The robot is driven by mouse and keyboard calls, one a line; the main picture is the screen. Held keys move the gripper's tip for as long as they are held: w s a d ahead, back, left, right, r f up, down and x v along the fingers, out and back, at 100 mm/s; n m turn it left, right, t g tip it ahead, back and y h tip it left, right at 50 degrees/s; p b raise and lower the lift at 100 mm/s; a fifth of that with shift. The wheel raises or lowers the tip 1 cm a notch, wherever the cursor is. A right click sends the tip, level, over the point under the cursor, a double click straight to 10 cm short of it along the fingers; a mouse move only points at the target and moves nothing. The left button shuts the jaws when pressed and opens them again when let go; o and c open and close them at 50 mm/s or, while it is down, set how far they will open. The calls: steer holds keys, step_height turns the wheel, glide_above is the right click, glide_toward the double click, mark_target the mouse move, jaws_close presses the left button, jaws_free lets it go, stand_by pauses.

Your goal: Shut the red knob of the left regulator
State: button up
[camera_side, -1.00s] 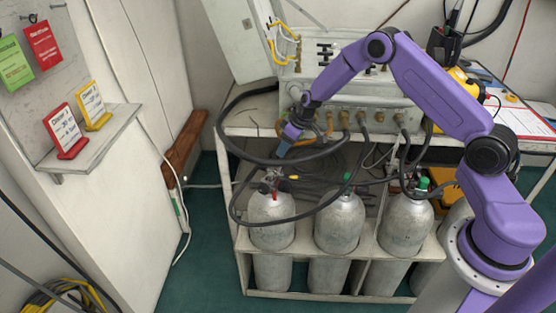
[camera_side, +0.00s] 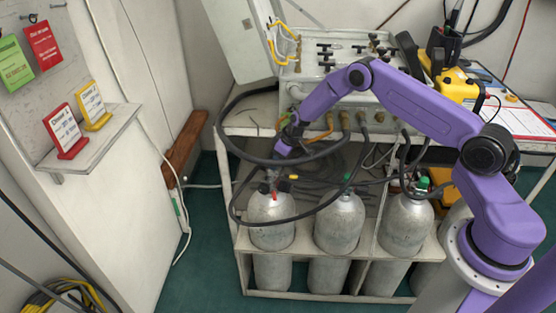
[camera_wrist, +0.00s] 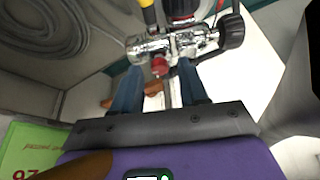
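The left regulator (camera_wrist: 170,44) is a chrome fitting on top of the left grey cylinder (camera_side: 271,212). Its red knob (camera_wrist: 160,66) shows in the wrist view, pointing toward me. My gripper (camera_wrist: 159,70) is open. Its two blue fingers lie left and right of the red knob, with a gap on each side; I cannot tell how far the tips reach past it. In the side view, my gripper (camera_side: 275,166) is just above the left cylinder, pointing down. The regulator is small and partly hidden there by the hose and gripper.
A thick black hose (camera_side: 236,188) loops around the gripper and left cylinder. Two more cylinders with green tops stand to the right, including the middle one (camera_side: 340,222). The valve panel (camera_side: 345,70) is behind. A black knob (camera_wrist: 231,30) sits at the regulator's right end.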

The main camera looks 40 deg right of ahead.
jaws_close()
steer(key=shift+m+h, duration=0.3)
steer(key=shift+m, duration=0.5)
steer(key=shift+o, duration=1.2)
jaws_free()
steer(key=shift+s+r, duration=0.1)
steer(key=v, duration=1.7)
steer(key=shift+s, duration=0.3)
steer(key=shift+a, duration=0.1)
